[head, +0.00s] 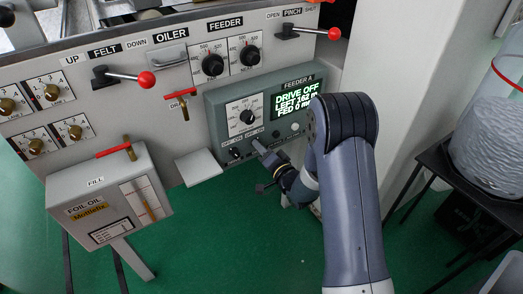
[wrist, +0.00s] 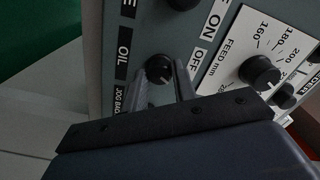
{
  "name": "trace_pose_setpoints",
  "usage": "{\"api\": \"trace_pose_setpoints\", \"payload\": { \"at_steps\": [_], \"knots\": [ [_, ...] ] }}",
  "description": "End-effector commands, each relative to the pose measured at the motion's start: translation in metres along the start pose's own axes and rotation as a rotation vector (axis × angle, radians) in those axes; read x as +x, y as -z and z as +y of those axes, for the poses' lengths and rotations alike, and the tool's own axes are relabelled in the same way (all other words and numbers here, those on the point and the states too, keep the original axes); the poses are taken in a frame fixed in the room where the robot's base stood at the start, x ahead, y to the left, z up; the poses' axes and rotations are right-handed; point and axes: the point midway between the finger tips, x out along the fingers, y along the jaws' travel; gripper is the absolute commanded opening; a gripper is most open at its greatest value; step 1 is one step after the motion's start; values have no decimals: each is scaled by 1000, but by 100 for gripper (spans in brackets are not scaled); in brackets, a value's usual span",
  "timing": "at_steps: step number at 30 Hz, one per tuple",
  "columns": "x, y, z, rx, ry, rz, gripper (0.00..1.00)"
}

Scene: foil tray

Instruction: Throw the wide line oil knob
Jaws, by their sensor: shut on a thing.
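The grey FEEDER A control box (head: 222,117) fills the lower right of the machine front. My gripper (head: 262,148) reaches its lower row of small knobs from the right. In the wrist view a small black knob (wrist: 159,68) with a pale pointer mark sits between my fingertips. My gripper (wrist: 160,78) is shut on it. An OIL label (wrist: 123,45) and a JOG BACK label (wrist: 119,98) are beside it, with ON and OFF labels on its other side. In the head view my gripper mostly hides this knob.
Another small black knob (head: 235,153) is just left of my gripper. Above are the black feed dial (head: 247,117) and the display (head: 294,98), reading DRIVE OFF. The foil oil box (head: 108,195) stands lower left. A black stand (head: 480,185) is at right. Green floor below is open.

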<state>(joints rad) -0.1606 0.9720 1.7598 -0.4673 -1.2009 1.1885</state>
Motion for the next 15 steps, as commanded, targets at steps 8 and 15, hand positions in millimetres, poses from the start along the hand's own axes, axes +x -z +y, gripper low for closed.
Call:
{"api": "trace_pose_setpoints", "payload": {
  "at_steps": [8,15],
  "knots": [
    [0,-2,5,-171,1,2,4],
    [0,-2,5,-395,2,3,4]
  ]
}}
